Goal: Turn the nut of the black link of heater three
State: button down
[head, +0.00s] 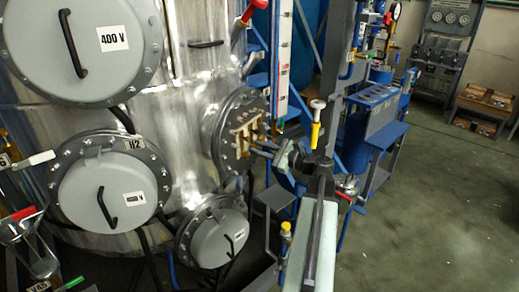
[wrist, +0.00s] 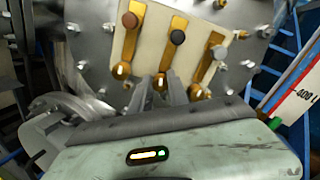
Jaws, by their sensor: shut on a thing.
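The heater's round flange shows its open terminal panel (head: 247,130), a cream plate (wrist: 153,50) with brass links. In the wrist view the link with the black knob (wrist: 177,38) is in the middle, running down to a brass nut (wrist: 161,81). My gripper (wrist: 161,90) has its two grey fingers on either side of that nut and is shut on it. In the head view my gripper (head: 268,149) reaches the lower part of the panel from the right; its fingertips are too small there to show the grip.
A brown-knobbed link (wrist: 129,20) is left of the black one, and another brass link (wrist: 208,62) is right. Studs ring the flange. Closed grey covers (head: 108,190) lie left and below.

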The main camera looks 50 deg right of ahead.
jog(key=shift+m, duration=1)
jog(key=c, duration=1.3)
grip_release()
jog(key=shift+o, duration=0.2)
jog(key=v, duration=0.7)
jog(key=shift+s, duration=0.4)
jog(key=shift+d, duration=0.1)
